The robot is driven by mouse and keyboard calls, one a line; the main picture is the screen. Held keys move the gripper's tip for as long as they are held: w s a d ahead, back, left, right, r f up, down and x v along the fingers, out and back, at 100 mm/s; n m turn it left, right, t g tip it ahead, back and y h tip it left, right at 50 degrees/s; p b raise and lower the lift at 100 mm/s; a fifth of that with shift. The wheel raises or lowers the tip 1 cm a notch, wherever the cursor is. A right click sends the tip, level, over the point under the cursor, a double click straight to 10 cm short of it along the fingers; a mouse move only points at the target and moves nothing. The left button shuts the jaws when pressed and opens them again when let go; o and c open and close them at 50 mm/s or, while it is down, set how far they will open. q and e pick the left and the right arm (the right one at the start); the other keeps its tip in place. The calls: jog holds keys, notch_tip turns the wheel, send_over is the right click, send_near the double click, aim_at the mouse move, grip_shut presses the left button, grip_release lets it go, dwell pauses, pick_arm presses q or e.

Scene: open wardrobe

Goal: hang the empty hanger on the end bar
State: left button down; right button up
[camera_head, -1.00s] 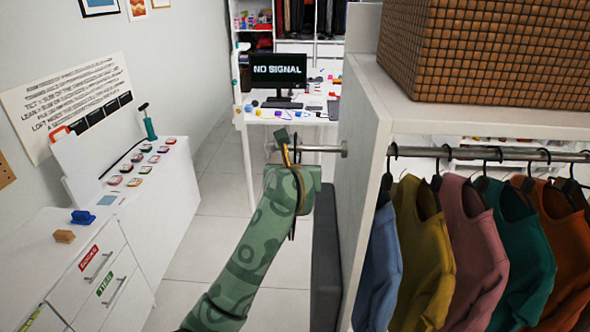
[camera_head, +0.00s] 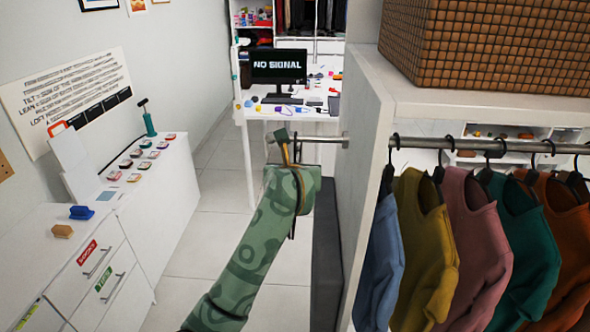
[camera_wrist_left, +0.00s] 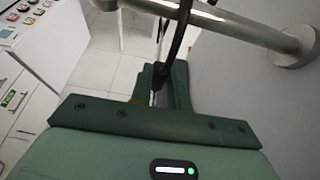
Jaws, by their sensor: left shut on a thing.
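The end bar (camera_head: 325,140) is a short metal rod sticking out to the left from the wardrobe's side panel. It crosses the top of the left wrist view (camera_wrist_left: 250,32). My left gripper (camera_head: 287,152) is at the bar's free end, and its fingers (camera_wrist_left: 163,88) are shut on the empty hanger. The dark hanger (camera_wrist_left: 178,38) rises from the fingers and crosses in front of the bar in the wrist view. In the head view it is nearly edge-on, mostly hidden by my gripper. I cannot tell whether its hook rests on the bar. My right gripper is out of view.
The wardrobe's side panel (camera_head: 362,130) stands close right of my left arm. Colored shirts (camera_head: 471,232) hang from the long rail (camera_head: 470,145) inside, under a woven box (camera_head: 490,50). A white cabinet (camera_head: 150,210) lines the left wall. Open floor lies between.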

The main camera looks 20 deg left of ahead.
pick_arm(q)
jog(key=shift+f, duration=0.25)
